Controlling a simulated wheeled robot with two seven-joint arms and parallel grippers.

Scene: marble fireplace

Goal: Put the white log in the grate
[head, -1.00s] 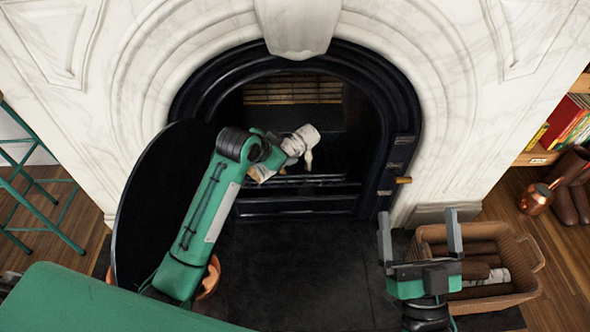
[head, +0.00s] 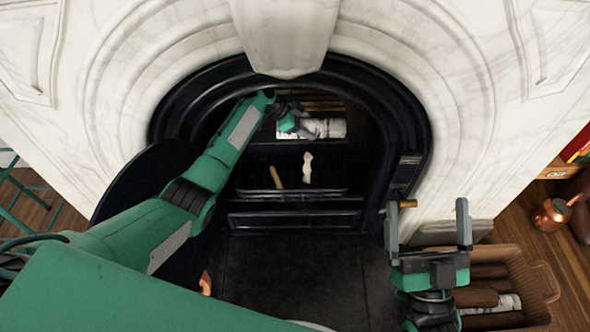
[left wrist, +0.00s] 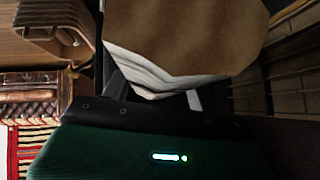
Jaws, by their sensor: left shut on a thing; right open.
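A white birch-like log (head: 325,128) is inside the dark fireplace opening, lying roughly level. My left gripper (head: 297,127) is shut on it near its left end, and the arm reaches in from the left. In the left wrist view the log's tan cut end (left wrist: 190,35) and pale bark fill the top, close to the gripper. The black grate (head: 290,191) is low in the opening, below and nearer than the log. My right gripper (head: 428,232) is open and empty, outside the fireplace at the right.
A tan stick and a pale piece (head: 307,168) stand in the grate. A wicker basket (head: 537,280) with several logs stands on the right. A round black panel (head: 125,170) stands left of the opening, partly behind my arm. A copper pot (head: 551,214) is at far right.

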